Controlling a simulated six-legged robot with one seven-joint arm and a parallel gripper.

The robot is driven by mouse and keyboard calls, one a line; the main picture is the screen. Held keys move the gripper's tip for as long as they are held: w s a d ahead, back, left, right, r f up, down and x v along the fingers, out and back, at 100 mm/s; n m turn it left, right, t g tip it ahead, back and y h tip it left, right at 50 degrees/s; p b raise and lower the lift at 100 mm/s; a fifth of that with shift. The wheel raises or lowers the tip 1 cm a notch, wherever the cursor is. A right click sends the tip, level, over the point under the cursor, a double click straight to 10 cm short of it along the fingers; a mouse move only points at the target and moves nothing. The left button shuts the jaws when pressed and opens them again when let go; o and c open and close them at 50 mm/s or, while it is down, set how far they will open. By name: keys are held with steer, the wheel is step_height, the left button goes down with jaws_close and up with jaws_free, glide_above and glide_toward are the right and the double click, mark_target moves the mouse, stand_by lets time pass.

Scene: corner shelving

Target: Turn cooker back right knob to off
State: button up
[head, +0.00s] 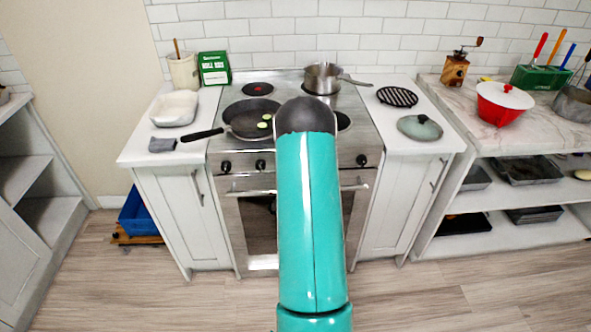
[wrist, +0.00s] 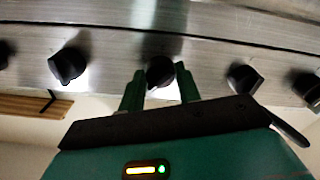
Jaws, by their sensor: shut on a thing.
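The cooker (head: 243,167) stands against the tiled wall in the head view, with black knobs along its front. My arm covers the middle of that row and hides my gripper there; a left knob (head: 260,165) and a right knob (head: 361,160) show. In the wrist view my gripper (wrist: 160,84) has one green finger on each side of a black cooker knob (wrist: 160,71) and is shut on it. Other knobs flank it, such as one to the left (wrist: 68,64) and one to the right (wrist: 243,79). I cannot read any knob markings.
A frying pan (head: 248,113) with its handle out to the left and a steel saucepan (head: 322,77) sit on the hob. A back-left burner (head: 258,89) has a red centre. White counters flank the cooker. The floor in front is clear at both sides of my arm.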

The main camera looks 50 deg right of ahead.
steer(key=n, duration=0.4)
steer(key=shift+n, duration=2.1)
steer(key=shift+s, duration=0.1)
steer(key=o, duration=1)
steer(key=shift+c, duration=0.2)
steer(key=v, duration=1.3)
steer(key=shift+s+a, duration=0.25)
steer(key=shift+a, duration=0.05)
